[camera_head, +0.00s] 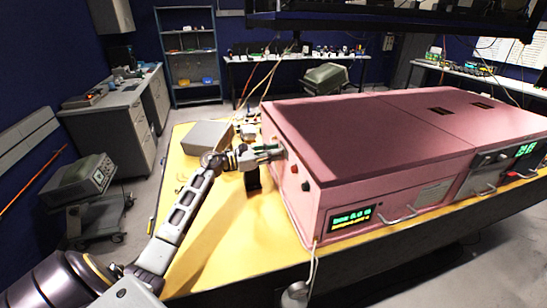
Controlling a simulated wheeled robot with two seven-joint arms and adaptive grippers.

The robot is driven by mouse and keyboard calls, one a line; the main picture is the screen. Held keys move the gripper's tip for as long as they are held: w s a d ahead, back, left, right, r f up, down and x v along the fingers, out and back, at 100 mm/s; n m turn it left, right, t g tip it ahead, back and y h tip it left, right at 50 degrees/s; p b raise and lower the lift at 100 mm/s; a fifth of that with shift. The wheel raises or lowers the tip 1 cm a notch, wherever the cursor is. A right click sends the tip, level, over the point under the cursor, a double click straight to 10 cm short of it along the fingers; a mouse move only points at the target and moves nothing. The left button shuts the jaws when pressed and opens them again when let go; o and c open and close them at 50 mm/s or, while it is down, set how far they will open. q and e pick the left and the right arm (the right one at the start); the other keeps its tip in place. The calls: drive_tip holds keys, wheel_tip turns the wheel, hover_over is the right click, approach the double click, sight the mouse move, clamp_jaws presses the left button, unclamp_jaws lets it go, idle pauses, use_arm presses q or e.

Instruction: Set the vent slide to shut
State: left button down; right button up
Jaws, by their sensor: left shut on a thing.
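The pink enclosure (370,145) stands on the yellow-topped table. My left arm reaches in from the lower left, and my left gripper (270,153) is at the enclosure's left wall, near its far end. It is shut on a small part there, apparently the vent slide; the fingers cover most of it, and its setting cannot be read. A green strip shows at the fingertips. A red knob (293,168) and a dark knob (305,186) sit on the same wall, nearer to me. My right gripper is not in view.
A grey box (207,137) and small items lie on the table left of the enclosure. A lit display (351,218) and handles are on the enclosure's front. The yellow tabletop (235,235) is mostly bare at the near left. A dark overhead frame (390,22) hangs behind.

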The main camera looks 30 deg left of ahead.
use_arm(q)
drive_tip(key=shift+w+a+b, duration=0.65)
drive_tip(key=shift+a+b, duration=0.2)
drive_tip(key=shift+b, duration=0.15)
drive_tip(key=shift+r, duration=0.1)
drive_tip(key=c, duration=1.6)
unclamp_jaws()
drive_tip(key=o, duration=0.3)
drive_tip(key=shift+w+a, duration=0.1)
drive_tip(key=shift+w, duration=0.05)
drive_tip(key=shift+s, duration=0.2)
